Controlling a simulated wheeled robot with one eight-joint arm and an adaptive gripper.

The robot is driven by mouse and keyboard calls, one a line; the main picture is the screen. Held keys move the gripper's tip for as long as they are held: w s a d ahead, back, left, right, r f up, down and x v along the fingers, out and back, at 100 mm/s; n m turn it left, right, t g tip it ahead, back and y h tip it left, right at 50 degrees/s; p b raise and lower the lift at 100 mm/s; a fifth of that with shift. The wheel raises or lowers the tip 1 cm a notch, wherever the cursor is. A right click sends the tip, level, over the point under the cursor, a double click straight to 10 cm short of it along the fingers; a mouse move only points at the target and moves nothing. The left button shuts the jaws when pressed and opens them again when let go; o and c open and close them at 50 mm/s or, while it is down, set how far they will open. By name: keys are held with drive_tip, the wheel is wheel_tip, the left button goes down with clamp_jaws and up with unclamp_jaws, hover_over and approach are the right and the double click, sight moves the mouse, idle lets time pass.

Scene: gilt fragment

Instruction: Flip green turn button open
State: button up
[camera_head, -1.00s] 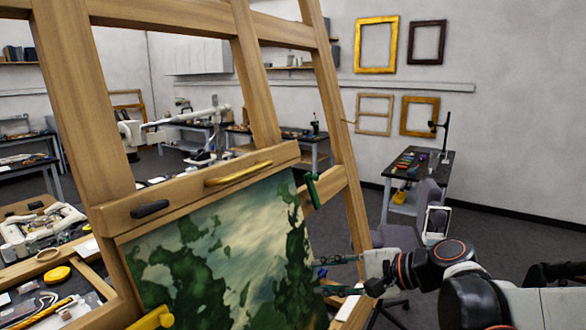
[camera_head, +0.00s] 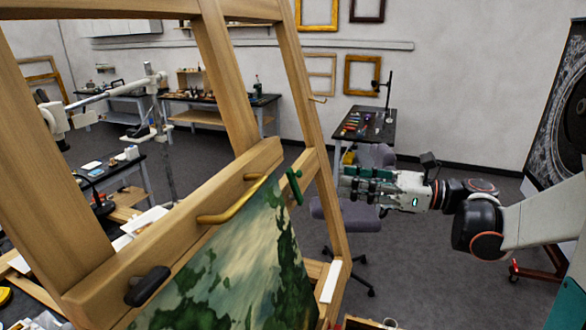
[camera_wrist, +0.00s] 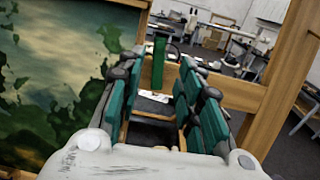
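The green turn button (camera_head: 294,185) is a narrow bar near the right end of the easel's wooden crossbar (camera_head: 195,222), by the painting's upper right corner. It stands nearly upright, slightly tilted. In the wrist view the green turn button (camera_wrist: 158,62) appears between and beyond my fingers. My gripper (camera_head: 345,186) is to the right of the button in the head view, pointing left towards it. In the wrist view my gripper (camera_wrist: 157,85) has its teal-padded fingers apart, with nothing held between them. I see no contact with the button.
The easel's right post (camera_head: 318,140) stands close beside the button. A gold bar (camera_head: 236,206) and a black knob (camera_head: 148,286) are also on the crossbar. The painting (camera_head: 245,265) hangs below. A chair (camera_head: 345,210) and a side table (camera_head: 366,125) stand behind.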

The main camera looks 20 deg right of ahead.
sight(299, 174)
drive_tip(key=p+x, duration=0.1)
drive_tip(key=x, duration=1.1)
drive_tip(key=shift+w+a, duration=0.2)
drive_tip(key=shift+a, duration=0.05)
